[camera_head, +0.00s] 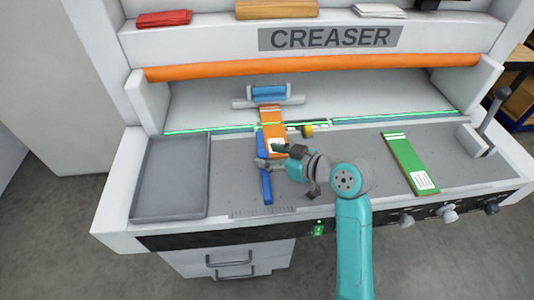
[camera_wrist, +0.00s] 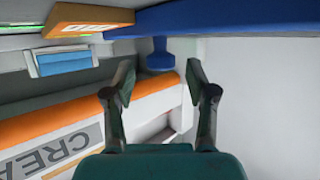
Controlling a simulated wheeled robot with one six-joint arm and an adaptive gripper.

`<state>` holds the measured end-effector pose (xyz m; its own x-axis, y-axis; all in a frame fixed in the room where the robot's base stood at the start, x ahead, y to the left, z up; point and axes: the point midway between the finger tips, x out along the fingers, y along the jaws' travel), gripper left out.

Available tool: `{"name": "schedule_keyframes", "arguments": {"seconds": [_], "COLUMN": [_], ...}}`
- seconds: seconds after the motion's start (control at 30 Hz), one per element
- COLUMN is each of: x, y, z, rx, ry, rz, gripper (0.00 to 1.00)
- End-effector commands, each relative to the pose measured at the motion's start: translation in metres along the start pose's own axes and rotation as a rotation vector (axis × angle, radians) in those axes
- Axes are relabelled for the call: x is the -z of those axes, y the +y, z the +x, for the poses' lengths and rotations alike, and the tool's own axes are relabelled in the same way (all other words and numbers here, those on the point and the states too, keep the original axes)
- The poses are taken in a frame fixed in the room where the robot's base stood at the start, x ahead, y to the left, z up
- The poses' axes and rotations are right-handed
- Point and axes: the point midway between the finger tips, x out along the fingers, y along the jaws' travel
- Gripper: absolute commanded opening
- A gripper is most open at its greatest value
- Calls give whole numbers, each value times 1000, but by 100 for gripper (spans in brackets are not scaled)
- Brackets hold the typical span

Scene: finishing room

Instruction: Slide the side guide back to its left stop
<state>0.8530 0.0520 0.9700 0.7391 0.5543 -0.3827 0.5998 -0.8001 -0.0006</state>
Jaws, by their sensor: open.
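The side guide looks like the long blue bar (camera_head: 265,182) on the grey bed, just left of the middle. In the wrist view the blue bar (camera_wrist: 235,18) runs along the top, with a blue knob (camera_wrist: 160,58) sticking out from it. My gripper (camera_head: 266,157) is over the bar in the head view and hides part of it. In the wrist view my gripper (camera_wrist: 161,82) is open, and the knob shows between and just beyond its fingertips. I cannot tell whether the fingers touch it. I cannot pick out the left stop.
An orange card (camera_head: 267,115) lies against the bar, below a blue-and-white roller part (camera_head: 268,94). A grey tray (camera_head: 172,180) is at left, a green card (camera_head: 408,160) at right, a lever (camera_head: 488,120) far right. An orange bar (camera_head: 315,67) spans the back.

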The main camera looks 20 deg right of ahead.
Motion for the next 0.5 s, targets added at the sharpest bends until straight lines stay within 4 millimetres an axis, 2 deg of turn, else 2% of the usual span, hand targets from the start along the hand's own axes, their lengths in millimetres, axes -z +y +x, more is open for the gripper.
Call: {"name": "schedule_keyframes", "arguments": {"seconds": [0.2,0.47,0.5], "x": [0,0,0], "y": [0,0,0], "z": [15,16,16], "rx": [-1,-1,-1], "ry": [0,0,0], "rz": [-1,-1,-1], "gripper": [57,57,54]}}
